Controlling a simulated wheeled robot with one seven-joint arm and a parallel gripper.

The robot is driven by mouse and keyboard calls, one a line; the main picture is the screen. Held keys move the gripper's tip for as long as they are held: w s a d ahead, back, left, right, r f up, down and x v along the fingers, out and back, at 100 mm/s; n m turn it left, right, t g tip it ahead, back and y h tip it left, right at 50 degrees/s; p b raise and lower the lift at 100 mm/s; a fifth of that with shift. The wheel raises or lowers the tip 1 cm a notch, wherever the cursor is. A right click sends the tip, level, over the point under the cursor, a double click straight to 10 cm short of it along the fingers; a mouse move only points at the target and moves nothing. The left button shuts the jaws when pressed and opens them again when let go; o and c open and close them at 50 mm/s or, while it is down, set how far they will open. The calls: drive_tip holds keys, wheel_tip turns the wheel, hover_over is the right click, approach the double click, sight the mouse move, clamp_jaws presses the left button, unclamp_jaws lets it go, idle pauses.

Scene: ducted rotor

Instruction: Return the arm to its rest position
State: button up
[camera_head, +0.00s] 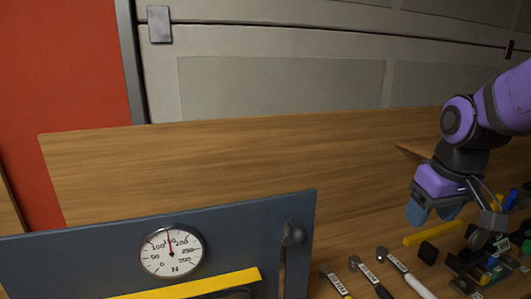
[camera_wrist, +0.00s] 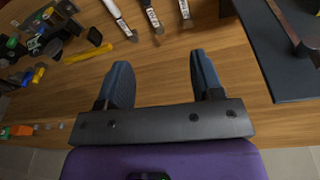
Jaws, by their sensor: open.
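My purple arm (camera_head: 503,100) comes in from the right edge of the head view and bends down. My gripper (camera_head: 432,214) hangs low over the right side of the wooden table, its two blue fingers pointing down. In the wrist view my gripper (camera_wrist: 160,68) is open. Bare wood shows between its fingers and nothing is held. Its height above the table is hard to tell.
Several labelled tools (camera_head: 404,272) lie on the table (camera_wrist: 165,90). A yellow bar (camera_head: 434,232), a black block (camera_head: 428,253) and cluttered small parts (camera_head: 487,262) are near my gripper. A blue-grey panel (camera_head: 100,250) with a dial gauge (camera_head: 172,251) and lever (camera_head: 291,236) stands left.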

drive_tip(key=s+r+m+t, duration=0.1)
drive_tip(key=s+r+t, duration=0.1)
drive_tip(key=s+r, duration=0.5)
drive_tip(key=s, duration=0.4)
drive_tip(key=shift+s+d+m+t, duration=0.15)
drive_tip(key=shift+d+m+t, duration=0.1)
drive_tip(key=shift+m+t, duration=0.15)
